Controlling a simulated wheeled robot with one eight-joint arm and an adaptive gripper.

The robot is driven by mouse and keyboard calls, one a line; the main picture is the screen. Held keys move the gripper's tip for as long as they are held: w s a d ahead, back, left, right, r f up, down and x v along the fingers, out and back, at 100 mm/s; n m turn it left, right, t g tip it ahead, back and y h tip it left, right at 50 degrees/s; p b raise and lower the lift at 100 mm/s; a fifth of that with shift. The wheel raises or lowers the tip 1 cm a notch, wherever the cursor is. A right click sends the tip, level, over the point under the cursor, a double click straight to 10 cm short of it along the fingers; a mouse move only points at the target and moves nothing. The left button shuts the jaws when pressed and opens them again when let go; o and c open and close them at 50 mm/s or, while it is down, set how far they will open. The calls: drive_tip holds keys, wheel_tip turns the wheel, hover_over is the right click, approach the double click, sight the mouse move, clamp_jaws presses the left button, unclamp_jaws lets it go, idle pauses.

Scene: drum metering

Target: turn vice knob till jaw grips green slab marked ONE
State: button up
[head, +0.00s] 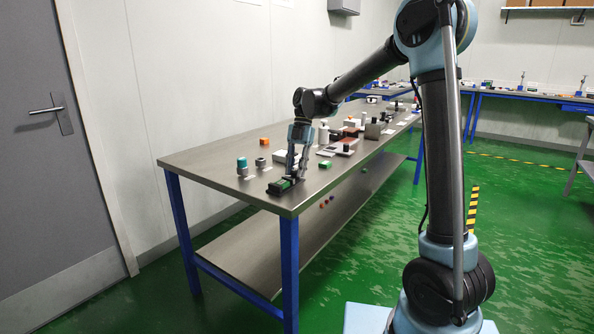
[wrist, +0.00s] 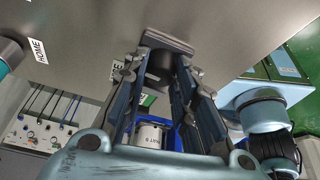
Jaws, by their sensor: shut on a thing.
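A small dark vice (head: 279,188) sits near the front corner of the workbench, with a green slab (head: 286,183) in it. The slab's marking is too small to read in the head view. My gripper (head: 297,175) points down at the vice's right end. In the wrist view my gripper (wrist: 163,68) is shut on a dark round knob (wrist: 160,63) between its fingertips. A dark plate (wrist: 168,39) lies just beyond the knob. The fingers hide most of the vice there, so the jaw's contact with the slab cannot be told.
The workbench (head: 222,165) holds a teal-topped cylinder (head: 242,166), a dark small cylinder (head: 260,163), an orange block (head: 264,141) and another green block (head: 325,164). A HOME label (wrist: 38,50) lies on the bench. More items crowd the bench further back; its front left is clear.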

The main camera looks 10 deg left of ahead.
drive_tip(key=m, duration=0.2)
drive_tip(key=m+y, duration=0.1)
drive_tip(key=m, duration=0.1)
drive_tip(key=shift+t+y, duration=0.3)
drive_tip(key=o, duration=1.1)
drive_tip(key=shift+c, duration=0.2)
drive_tip(key=shift+d+r, duration=0.1)
drive_tip(key=shift+r, duration=0.05)
drive_tip(key=v, duration=1.1)
drive_tip(key=shift+r, duration=0.3)
drive_tip(key=shift+w, duration=0.1)
